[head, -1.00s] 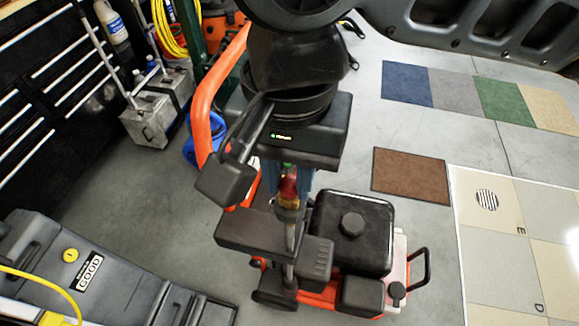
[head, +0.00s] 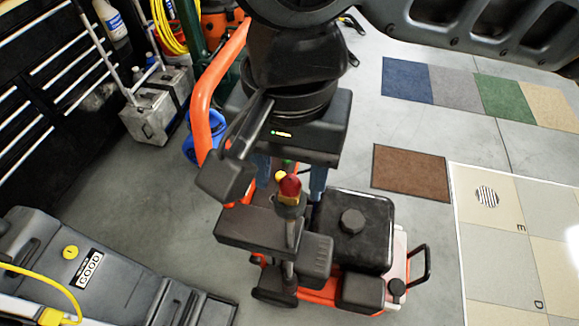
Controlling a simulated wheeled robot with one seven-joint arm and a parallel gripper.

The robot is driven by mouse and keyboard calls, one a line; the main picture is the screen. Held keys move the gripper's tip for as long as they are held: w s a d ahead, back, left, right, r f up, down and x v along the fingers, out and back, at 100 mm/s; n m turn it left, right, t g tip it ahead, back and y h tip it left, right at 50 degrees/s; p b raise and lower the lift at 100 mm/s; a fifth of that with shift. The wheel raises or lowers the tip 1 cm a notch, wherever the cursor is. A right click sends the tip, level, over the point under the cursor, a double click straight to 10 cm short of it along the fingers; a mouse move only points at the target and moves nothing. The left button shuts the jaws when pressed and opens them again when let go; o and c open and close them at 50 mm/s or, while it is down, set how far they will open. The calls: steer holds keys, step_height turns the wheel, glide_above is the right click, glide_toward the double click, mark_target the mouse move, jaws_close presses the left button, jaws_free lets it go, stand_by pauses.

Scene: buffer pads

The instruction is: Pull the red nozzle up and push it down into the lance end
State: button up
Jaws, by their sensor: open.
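The red nozzle (head: 290,187) stands upright at the lance end (head: 289,205), on top of a dark grey upright tube with a brass-coloured collar. I cannot tell from this view how deep it is seated. My gripper (head: 290,181) is open, with its two blue fingers spread left and right of the nozzle in the picture. The nozzle shows in front of the gap between them, and neither finger appears to touch it. A small yellow piece and a green piece show just behind the nozzle. The gripper body hides what lies behind.
A grey case (head: 95,275) lies at left.

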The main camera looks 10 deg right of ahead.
step_height(320, 180, up, 8)
steer(key=shift+f, duration=0.25)
stand_by(0.5)
